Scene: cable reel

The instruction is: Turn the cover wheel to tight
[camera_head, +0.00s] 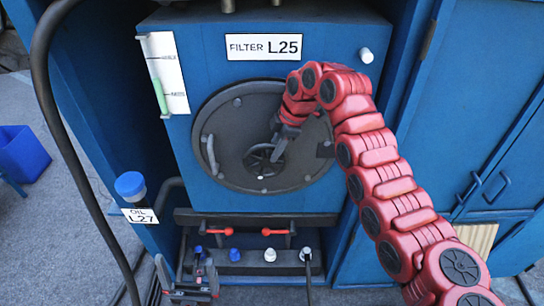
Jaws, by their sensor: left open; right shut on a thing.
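The cover wheel (257,168) is a small dark spoked wheel at the middle of the round dark cover (225,120) on the blue filter housing. My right gripper (278,148) reaches it from the upper right and is shut on the wheel's upper right rim. The fingers hide that part of the rim. A "FILTER L25" label (264,47) is above the cover. My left gripper (186,276) is low at the front left, open and empty, well away from the wheel.
A panel below the cover has two red levers (220,231) (279,231) and several knobs or plugs (270,254). A blue-capped oil bottle (131,186) stands left. A dark hose (42,90) runs down the left side. Blue cabinet doors (480,120) are at the right.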

